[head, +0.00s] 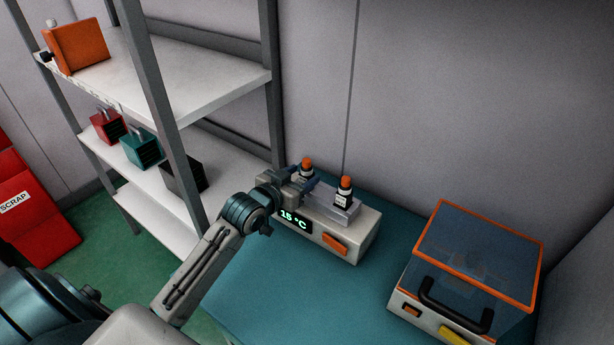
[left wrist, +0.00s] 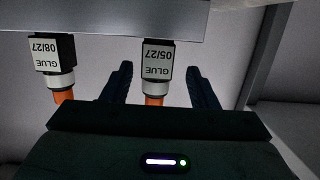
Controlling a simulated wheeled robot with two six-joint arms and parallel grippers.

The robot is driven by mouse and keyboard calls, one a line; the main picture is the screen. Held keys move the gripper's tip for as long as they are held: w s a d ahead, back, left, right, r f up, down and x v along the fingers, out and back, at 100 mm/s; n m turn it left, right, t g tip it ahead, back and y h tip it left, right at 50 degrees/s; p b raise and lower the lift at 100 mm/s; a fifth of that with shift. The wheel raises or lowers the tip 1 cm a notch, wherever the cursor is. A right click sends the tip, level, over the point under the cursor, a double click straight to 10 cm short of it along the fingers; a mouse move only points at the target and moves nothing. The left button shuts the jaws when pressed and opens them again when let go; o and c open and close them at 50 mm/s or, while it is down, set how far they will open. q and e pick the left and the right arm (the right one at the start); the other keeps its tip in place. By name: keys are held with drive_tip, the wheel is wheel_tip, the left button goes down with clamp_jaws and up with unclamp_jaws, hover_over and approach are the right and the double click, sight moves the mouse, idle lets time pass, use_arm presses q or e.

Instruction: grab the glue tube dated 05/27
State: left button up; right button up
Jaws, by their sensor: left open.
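The glue tube dated 05/27 (left wrist: 157,60) shows upside down in the left wrist view, black with a white label and an orange cap. It is between the two spread fingers of my left gripper (left wrist: 160,80), with gaps on both sides. In the head view this tube (head: 306,165) is the left one on the grey block, partly hidden by my left gripper (head: 303,180). The glue tube dated 08/27 (left wrist: 52,58) is outside the fingers; it is the right tube (head: 344,191) in the head view. My right gripper is not in view.
The tubes stand in a grey holder on a white unit (head: 350,243) reading 15 °C, on a teal table (head: 300,305). A clear orange-rimmed box (head: 475,250) stands at right. A metal shelf (head: 215,95) rises close to my left arm.

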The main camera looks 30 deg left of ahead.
sight(305, 175)
use_arm(q)
drive_tip(key=p+x, duration=0.1)
drive_tip(key=x, duration=0.3)
drive_tip(key=shift+w+d, duration=0.1)
drive_tip(key=shift+d, duration=0.1)
drive_tip(key=c, duration=1.1)
drive_tip(key=shift+o, duration=0.2)
drive_tip(key=shift+r, duration=0.1)
